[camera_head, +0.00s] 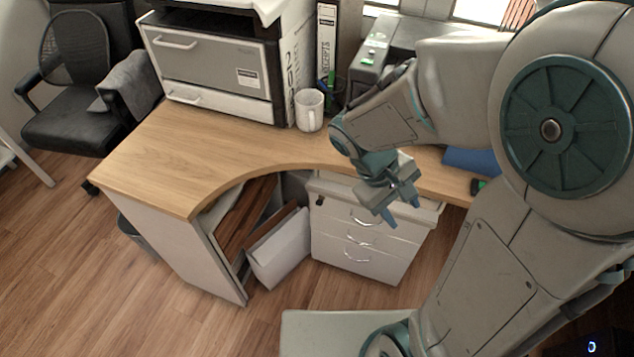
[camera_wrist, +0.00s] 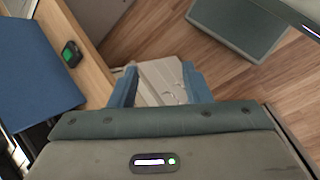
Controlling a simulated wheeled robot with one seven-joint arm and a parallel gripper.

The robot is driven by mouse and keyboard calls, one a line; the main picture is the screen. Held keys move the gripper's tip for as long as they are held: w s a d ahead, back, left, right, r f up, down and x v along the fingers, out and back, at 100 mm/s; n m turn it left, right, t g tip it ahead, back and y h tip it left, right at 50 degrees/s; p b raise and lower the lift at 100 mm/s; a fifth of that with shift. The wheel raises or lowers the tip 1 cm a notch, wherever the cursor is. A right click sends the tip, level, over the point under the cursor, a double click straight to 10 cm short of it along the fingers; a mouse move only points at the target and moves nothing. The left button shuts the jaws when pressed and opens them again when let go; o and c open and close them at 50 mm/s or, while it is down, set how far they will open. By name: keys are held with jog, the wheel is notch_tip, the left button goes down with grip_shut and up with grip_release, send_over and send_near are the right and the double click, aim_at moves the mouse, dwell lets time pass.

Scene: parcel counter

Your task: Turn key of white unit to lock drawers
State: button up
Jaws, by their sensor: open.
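The white unit (camera_head: 358,247) is a drawer pedestal under the desk's curved front edge, with several arched metal handles on its front. A small dark spot, which looks like the lock with its key (camera_head: 320,201), sits at the upper left of its front; the key's angle is too small to tell. My gripper (camera_head: 402,209) is open and empty, in front of and above the unit's right part, to the right of the lock. In the wrist view, part of the white unit (camera_wrist: 160,76) shows between and beyond the open fingers; no key is clear there.
The wooden desk (camera_head: 185,150) carries a printer (camera_head: 215,62), a white mug (camera_head: 309,110) and a blue folder (camera_head: 470,160). A small black device with a green face (camera_wrist: 71,54) lies near the desk edge. A white box (camera_head: 280,252) stands left of the unit.

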jog(key=w+a+f+n+t+h+b, duration=0.1)
jog(key=w+f+n+h+b, duration=0.15)
jog(key=f, duration=0.25)
jog(key=w+a+f+n+t+h+b, duration=0.1)
jog(key=w+a+f+n+h+b, duration=0.1)
jog(key=f+n+h, duration=0.3)
jog(key=n+t+y+b, duration=0.7)
jog(key=n+t+b, duration=0.2)
jog(key=n+t, duration=0.8)
send_near(320, 202)
jog(key=w+d+n+b, duration=0.1)
jog(key=w+d+b, duration=0.1)
jog(key=w, duration=0.5)
jog(key=shift+r+g, duration=0.3)
jog(key=shift+g, duration=0.1)
jog(key=shift+d, duration=0.1)
grip_shut()
